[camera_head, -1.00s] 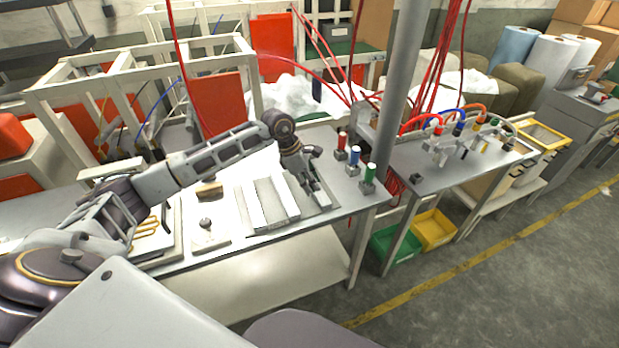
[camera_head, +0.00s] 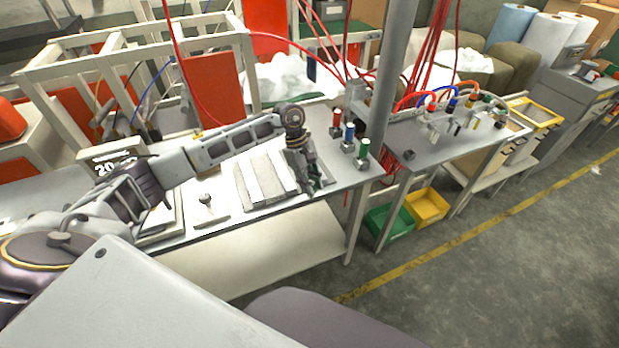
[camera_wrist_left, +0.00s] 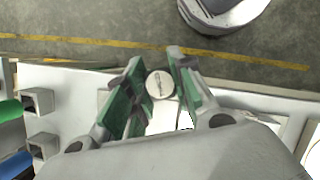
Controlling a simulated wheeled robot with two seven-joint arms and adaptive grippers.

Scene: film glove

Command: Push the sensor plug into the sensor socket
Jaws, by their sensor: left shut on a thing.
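My left gripper (camera_head: 318,188) points down at the right end of the bench, beside a grey flat tray-like piece. In the left wrist view its green-padded fingers (camera_wrist_left: 158,86) are closed on a small round grey piece with a mark across its face (camera_wrist_left: 160,85), which I take to be the sensor plug. I cannot make out the sensor socket for certain. My right gripper is not in view.
The grey tray-like piece (camera_head: 262,180) lies left of the gripper on the bench (camera_head: 215,236). A second table (camera_head: 440,158) with hoses stands to the right. Green (camera_head: 388,220) and yellow (camera_head: 428,205) bins are below.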

